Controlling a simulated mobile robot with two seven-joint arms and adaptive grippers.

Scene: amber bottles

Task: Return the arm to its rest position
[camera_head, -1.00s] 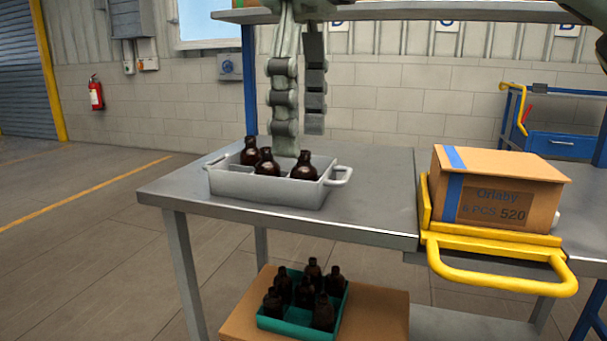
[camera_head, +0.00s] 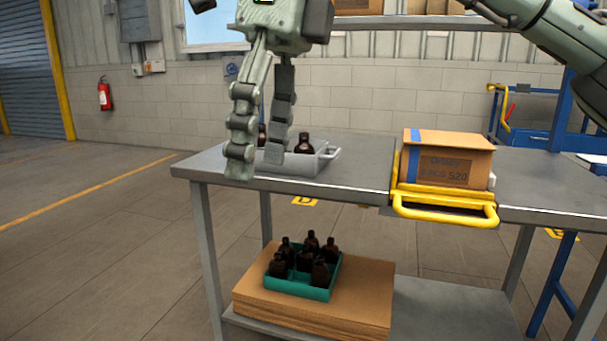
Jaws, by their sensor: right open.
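My right gripper (camera_head: 257,160) hangs fingers down in front of the grey tray (camera_head: 298,170) on the metal table. Its two fingers are apart, and I see nothing held between them. It hides the left part of the tray. One amber bottle (camera_head: 304,143) stands upright in the tray, right of the fingers. Another amber bottle (camera_head: 262,133) shows only partly between the fingers. Any further bottle there is hidden. My right arm (camera_head: 545,35) comes in from the upper right. My left gripper is not in view.
The metal table (camera_head: 360,170) has clear surface right of the tray. A cardboard box (camera_head: 450,160) sits in a yellow-handled holder (camera_head: 445,210). Below, a teal crate (camera_head: 300,287) of several bottles rests on cardboard (camera_head: 340,315). An upper shelf (camera_head: 400,20) spans the back.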

